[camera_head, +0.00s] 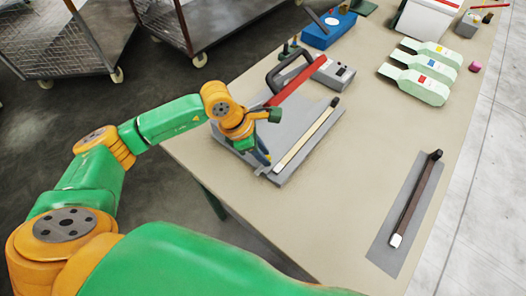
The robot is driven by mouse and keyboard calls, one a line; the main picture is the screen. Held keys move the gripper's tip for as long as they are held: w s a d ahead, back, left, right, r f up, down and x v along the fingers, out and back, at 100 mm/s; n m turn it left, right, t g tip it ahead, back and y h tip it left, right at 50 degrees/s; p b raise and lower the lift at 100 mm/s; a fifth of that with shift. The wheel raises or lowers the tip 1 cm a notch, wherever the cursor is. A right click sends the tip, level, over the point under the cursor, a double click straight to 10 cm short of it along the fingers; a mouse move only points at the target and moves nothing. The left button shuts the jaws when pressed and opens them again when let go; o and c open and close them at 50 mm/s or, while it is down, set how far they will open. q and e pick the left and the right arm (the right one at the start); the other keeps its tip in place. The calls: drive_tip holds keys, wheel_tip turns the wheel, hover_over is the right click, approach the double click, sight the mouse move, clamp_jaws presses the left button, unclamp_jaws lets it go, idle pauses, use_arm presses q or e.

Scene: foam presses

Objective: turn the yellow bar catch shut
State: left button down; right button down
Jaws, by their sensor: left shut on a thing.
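The yellow bar catch (305,135) is a long pale yellow strip with a dark far end and a white near end. It lies along the right part of a grey press plate (328,122), slanting up to the right. My left gripper (264,157) is over the plate's near left part, pointing down, just left of the bar's white end. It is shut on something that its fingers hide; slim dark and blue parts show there. I cannot tell whether it touches the bar. My right gripper is not in view.
A red bar (296,82) and a black loop handle (280,73) stand behind my gripper. A dark bar on a grey strip (388,250) lies at the right. Pale green paddles (420,86) and a blue box (328,30) are farther back. The table (350,190) is clear between the presses.

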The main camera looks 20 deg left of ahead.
use_arm(q)
drive_tip(key=n+b, duration=0.1)
drive_tip(key=n, duration=0.1)
drive_tip(key=n+t+y+b, duration=0.1)
drive_tip(key=n+b, duration=0.1)
drive_tip(key=shift+s+d+f+n+t, duration=0.15)
drive_tip(key=shift+n+t, duration=0.15)
drive_tip(key=n+b, duration=0.1)
drive_tip(key=n, duration=0.1)
drive_tip(key=n+t+y+b, duration=0.1)
drive_tip(key=n+b, duration=0.1)
drive_tip(key=shift+s+d+n+y, duration=0.1)
drive_tip(key=shift+d+n+y, duration=0.1)
drive_tip(key=shift+n+y, duration=0.1)
drive_tip(key=n+y+b, duration=0.1)
drive_tip(key=n, duration=0.1)
drive_tip(key=shift+d+n+b, duration=0.1)
drive_tip(key=shift+n+b, duration=0.3)
drive_tip(key=shift+r+n+y, duration=0.2)
drive_tip(key=shift+n+y, duration=0.2)
drive_tip(key=shift+n, duration=0.5)
drive_tip(key=shift+d+r+n+y, duration=0.15)
drive_tip(key=shift+n+y, duration=0.25)
drive_tip(key=shift+n, duration=0.7)
drive_tip(key=shift+n+y+p, duration=0.3)
drive_tip(key=shift+n+p, duration=0.35)
drive_tip(key=shift+n, duration=0.25)
drive_tip(key=shift+f, duration=0.2)
